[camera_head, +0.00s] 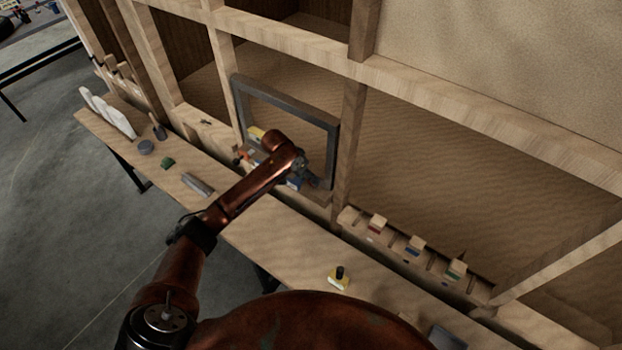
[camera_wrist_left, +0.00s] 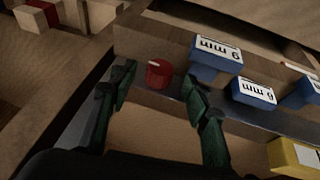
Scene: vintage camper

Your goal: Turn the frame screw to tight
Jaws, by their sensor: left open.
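A round red knob (camera_wrist_left: 158,73) with a pale mark on top, apparently the frame screw, sits on a wooden ledge in the left wrist view. My left gripper (camera_wrist_left: 158,83) is open, with one green finger on each side of the knob. Gaps show between the fingers and the knob, and I cannot tell if they are at its height. In the head view the dark grey window frame (camera_head: 333,137) leans in a wooden wall opening. My left arm reaches to its lower edge and hides the knob there. My right gripper is not in view.
Blue blocks (camera_wrist_left: 217,58) with mm labels sit close to the right finger, and a yellow block (camera_wrist_left: 294,156) lies at lower right. A wooden rack (camera_head: 349,216) with coloured blocks stands right of the frame. The bench (camera_head: 270,230) has bare stretches and a small yellow item (camera_head: 339,283).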

